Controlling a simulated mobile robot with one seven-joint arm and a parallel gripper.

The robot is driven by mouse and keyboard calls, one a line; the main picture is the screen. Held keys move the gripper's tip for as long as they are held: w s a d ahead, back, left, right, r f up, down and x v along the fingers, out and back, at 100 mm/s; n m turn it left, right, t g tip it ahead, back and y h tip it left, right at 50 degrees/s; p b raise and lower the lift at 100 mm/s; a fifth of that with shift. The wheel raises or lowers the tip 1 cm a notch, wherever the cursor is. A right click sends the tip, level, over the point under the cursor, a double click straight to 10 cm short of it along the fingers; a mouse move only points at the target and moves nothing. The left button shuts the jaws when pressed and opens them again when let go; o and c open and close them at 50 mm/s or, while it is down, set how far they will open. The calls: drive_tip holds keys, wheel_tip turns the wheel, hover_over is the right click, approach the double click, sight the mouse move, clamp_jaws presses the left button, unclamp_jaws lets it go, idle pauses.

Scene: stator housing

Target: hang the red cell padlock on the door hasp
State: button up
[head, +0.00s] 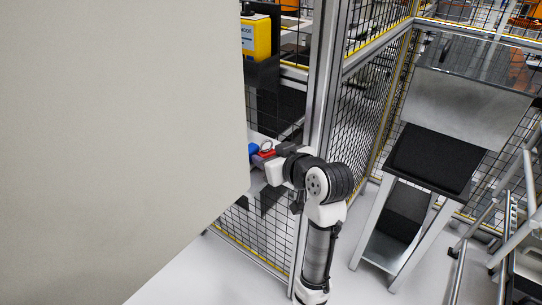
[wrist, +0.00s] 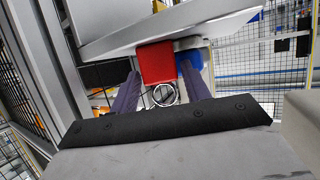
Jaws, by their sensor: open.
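The red cell padlock (wrist: 157,62) is a red block with a silver ring-shaped shackle (wrist: 165,94), in the middle of the wrist view. It also shows small in the head view (head: 266,154), by a pale shelf. My gripper (wrist: 160,76) is open, its two dark purple fingers on either side of the padlock. I cannot tell whether either finger touches it. In the head view my gripper (head: 267,159) is at the shelf, partly covering the padlock. I cannot make out the door hasp in either view.
A blue object (head: 254,150) is close beside the red padlock; it also shows in the wrist view (wrist: 191,60). A large pale panel (head: 120,130) fills the head view's left. A metal post (head: 322,80) and mesh fence stand behind my arm. A yellow box (head: 258,38) is above.

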drive_tip(key=shift+r, duration=0.3)
drive_tip(key=b+v, duration=0.1)
drive_tip(key=v, duration=1.1)
drive_tip(key=shift+f, duration=0.1)
